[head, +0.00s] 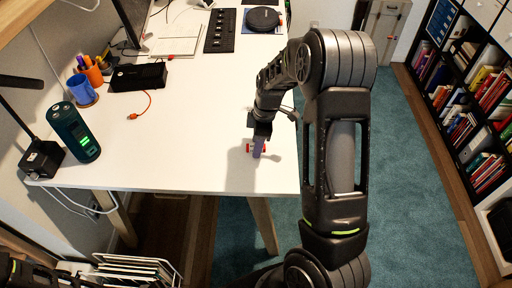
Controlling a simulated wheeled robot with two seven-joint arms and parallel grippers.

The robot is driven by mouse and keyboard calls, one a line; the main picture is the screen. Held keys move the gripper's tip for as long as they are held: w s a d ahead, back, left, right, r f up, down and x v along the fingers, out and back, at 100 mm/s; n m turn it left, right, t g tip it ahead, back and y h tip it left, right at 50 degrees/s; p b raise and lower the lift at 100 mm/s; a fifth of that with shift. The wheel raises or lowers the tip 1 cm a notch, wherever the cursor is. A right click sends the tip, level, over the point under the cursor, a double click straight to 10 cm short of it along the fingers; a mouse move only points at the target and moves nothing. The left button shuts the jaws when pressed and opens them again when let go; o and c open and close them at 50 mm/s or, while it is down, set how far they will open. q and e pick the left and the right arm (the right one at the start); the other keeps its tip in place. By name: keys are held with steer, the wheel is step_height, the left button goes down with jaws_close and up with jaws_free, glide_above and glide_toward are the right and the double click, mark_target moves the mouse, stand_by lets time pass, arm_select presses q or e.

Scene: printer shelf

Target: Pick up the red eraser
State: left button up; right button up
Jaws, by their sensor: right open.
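The red eraser (248,148) lies on the white desk (200,165) near its right edge. Only small red parts show on either side of my right gripper (258,152), which hides its middle. My right gripper points down over the eraser and is open. I cannot tell whether its fingers touch the eraser. My left gripper is not in view.
The desk's middle is clear. A bookshelf (465,90) stands at right.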

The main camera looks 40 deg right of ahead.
jaws_close()
stand_by(0.5)
